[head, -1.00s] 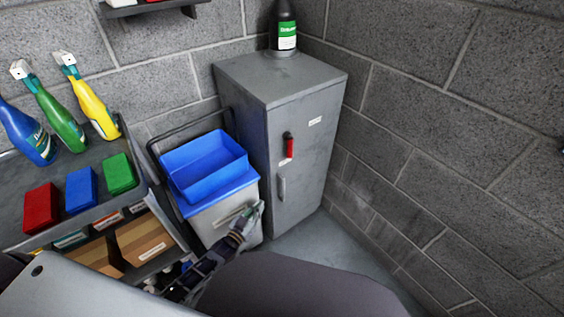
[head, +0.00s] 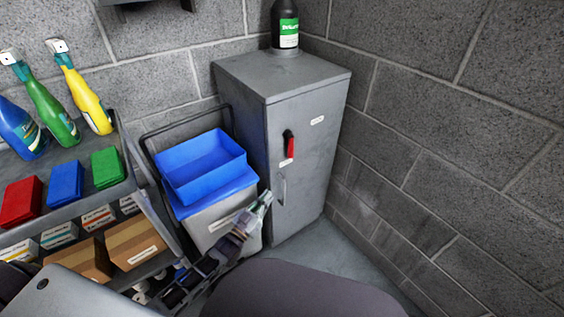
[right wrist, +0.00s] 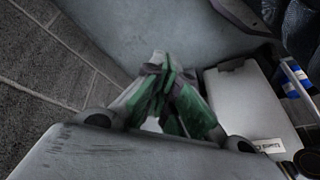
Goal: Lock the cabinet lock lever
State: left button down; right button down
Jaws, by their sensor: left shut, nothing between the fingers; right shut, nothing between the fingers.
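The grey cabinet (head: 308,200) stands in the corner with its door shut. The lock lever (head: 290,146), with a red grip on a dark mount, hangs down on the upper left of the door. A vertical door handle (head: 283,191) is below it. My left gripper (head: 266,197) is shut and empty, in front of the cabinet's lower left edge, below the lever and apart from it. My right gripper (right wrist: 163,62) shows only in the right wrist view, shut with its fingertips together and nothing between them.
A grey bin cart with a blue tray (head: 203,165) stands left of the cabinet. A shelf cart (head: 70,212) with spray bottles, coloured blocks and boxes is at far left. A dark bottle (head: 285,25) stands on the cabinet. Floor right of the cabinet is clear.

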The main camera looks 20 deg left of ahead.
aim_at(289, 144)
pick_arm(q)
jog(key=s+a+r+m+t+h+b, duration=0.1)
jog(key=s+r+m+t+h+b, duration=0.1)
jog(key=r, duration=0.6)
jog(key=shift+s+a+t+h+b, duration=0.2)
jog(key=shift+s+t+h+b, duration=0.3)
jog(key=shift+t+h+b, duration=1.1)
pick_arm(e)
jog(key=shift+a+r+t+y, duration=0.2)
jog(key=shift+a+r, duration=0.15)
jog(key=shift+r, duration=0.3)
jog(key=shift+a+r+t+y, duration=0.1)
jog(key=shift+a+r+y, duration=0.1)
jog(key=shift+a+r, duration=0.3)
pick_arm(q)
jog(key=shift+g+h, duration=0.3)
jog(key=shift+g, duration=0.2)
pick_arm(e)
jog(key=shift+d+r, duration=0.1)
jog(key=shift+d, duration=0.05)
pick_arm(q)
jog(key=shift+r, duration=0.1)
